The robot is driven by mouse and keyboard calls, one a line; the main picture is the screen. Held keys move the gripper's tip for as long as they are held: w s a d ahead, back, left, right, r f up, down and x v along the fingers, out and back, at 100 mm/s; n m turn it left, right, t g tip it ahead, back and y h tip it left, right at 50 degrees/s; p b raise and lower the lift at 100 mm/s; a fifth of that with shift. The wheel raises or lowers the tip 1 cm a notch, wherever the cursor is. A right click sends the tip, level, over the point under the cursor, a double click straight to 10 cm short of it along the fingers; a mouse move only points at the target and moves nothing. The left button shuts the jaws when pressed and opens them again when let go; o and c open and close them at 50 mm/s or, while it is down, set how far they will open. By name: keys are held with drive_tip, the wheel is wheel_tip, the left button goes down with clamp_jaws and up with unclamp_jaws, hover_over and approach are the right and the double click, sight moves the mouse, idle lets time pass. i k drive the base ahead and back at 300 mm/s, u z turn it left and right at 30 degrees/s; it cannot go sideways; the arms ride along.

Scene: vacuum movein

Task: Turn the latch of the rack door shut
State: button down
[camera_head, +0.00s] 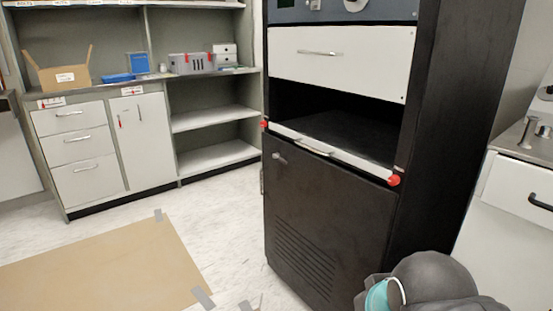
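The black rack (450,110) stands right of centre. Its lower black door (335,205) has vent slots and looks closed or nearly so; I cannot tell if it sits flush. A small grey latch handle (280,159) is near the door's upper left corner, slightly tilted; whether it is engaged is too small to tell. Above the door a white bar with a handle (318,147) runs across the front of an open bay, with a red knob (264,124) at its left end and another (393,180) at its right. My gripper is not in view; only part of my arm shows at bottom right.
A white drawer front (340,60) sits above the open bay. Grey shelves and a white cabinet (90,150) stand at the back left. A tan mat (100,270) lies on the floor. A white counter (510,205) stands at right.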

sight(276, 156)
drive_tip(key=k, duration=0.5)
drive_tip(key=u, duration=1)
drive_tip(key=i, duration=0.85)
drive_tip(key=z, duration=2.1)
